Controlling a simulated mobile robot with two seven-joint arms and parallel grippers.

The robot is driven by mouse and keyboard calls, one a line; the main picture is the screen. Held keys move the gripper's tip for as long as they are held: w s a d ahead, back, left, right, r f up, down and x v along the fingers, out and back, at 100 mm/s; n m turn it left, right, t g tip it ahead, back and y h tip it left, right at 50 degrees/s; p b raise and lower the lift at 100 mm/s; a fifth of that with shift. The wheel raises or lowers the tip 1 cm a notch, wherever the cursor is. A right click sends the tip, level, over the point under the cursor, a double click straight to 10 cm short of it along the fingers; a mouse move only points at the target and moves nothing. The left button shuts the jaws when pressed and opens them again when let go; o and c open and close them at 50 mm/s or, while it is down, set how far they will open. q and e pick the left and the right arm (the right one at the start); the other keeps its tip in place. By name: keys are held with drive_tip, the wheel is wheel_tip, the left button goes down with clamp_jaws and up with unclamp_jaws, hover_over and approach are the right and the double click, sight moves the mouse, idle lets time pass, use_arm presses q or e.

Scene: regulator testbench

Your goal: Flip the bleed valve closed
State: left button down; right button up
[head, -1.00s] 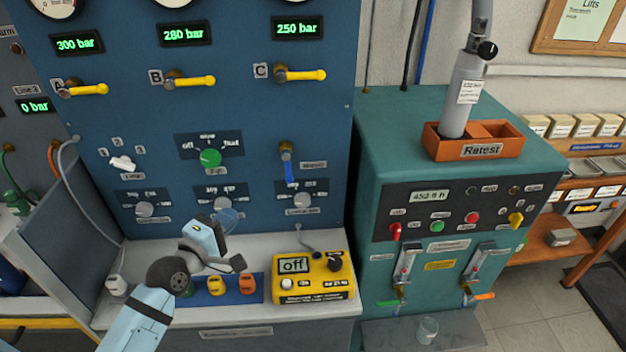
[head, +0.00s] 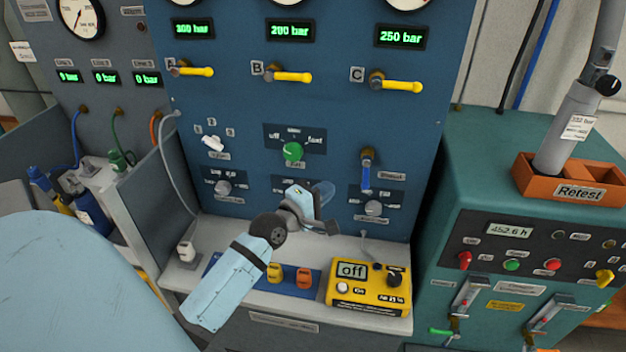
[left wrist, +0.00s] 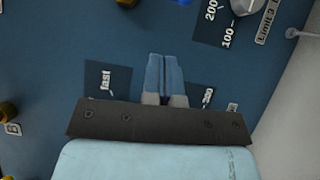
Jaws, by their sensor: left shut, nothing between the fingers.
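The bleed valve (head: 366,176) has a blue lever on a brass fitting, on the blue panel right of the green knob. Its lever hangs straight down, beside the bleed label. My left gripper (head: 326,192) is shut and empty, in front of the panel, left of and slightly below the lever, apart from it. In the left wrist view, the closed blue fingers (left wrist: 164,78) lie side by side with the panel behind them. A small blue piece at that view's top edge may be the lever. My right gripper is not in view.
Yellow levers A, B and C (head: 400,86) sit above. The green knob (head: 292,151) and the limit 3 knob (head: 374,208) are close by. A yellow box reading off (head: 370,290) stands on the ledge below. A teal cabinet (head: 475,150) stands to the right.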

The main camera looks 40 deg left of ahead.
sight(366, 175)
use_arm(q)
drive_tip(key=w+d+p, duration=0.1)
drive_tip(key=w+d, duration=0.2)
drive_tip(key=w, duration=0.3)
drive_tip(key=shift+r, duration=0.2)
drive_tip(key=shift+f, duration=0.1)
